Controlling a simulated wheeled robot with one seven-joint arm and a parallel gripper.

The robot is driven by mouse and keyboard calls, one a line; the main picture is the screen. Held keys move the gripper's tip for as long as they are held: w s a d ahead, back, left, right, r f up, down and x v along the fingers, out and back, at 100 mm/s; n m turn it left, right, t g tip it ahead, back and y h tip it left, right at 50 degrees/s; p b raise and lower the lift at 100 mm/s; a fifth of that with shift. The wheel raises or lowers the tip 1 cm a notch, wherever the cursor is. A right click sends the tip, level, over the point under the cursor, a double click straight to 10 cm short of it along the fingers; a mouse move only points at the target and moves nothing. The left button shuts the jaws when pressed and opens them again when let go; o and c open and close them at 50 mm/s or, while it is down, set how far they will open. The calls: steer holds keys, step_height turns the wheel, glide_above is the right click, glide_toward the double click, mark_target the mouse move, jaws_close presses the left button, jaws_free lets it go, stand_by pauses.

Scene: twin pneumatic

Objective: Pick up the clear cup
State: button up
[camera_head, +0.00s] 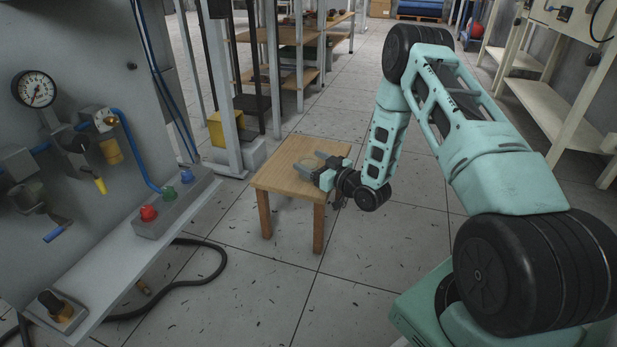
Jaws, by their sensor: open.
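A small wooden table (274,181) stands on the floor near the middle of the view. My gripper (307,163) is over its top, reaching in from the right, with its two fingers apart and pointing left. A faint, see-through round shape, which looks like the clear cup (313,163), shows between or just beyond the fingers. It is too small and faint to tell its height, or whether the fingers touch it. Nothing is seen lifted off the table.
A grey panel with a gauge (35,90), valves and hoses stands at the left, with a button box (176,203) on its ledge. A black hose (190,284) lies on the floor. Shelves (290,38) stand behind, a cream bench (550,110) at right. Floor before the table is clear.

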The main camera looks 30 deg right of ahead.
steer(key=c, duration=1.1)
steer(key=shift+r, duration=0.15)
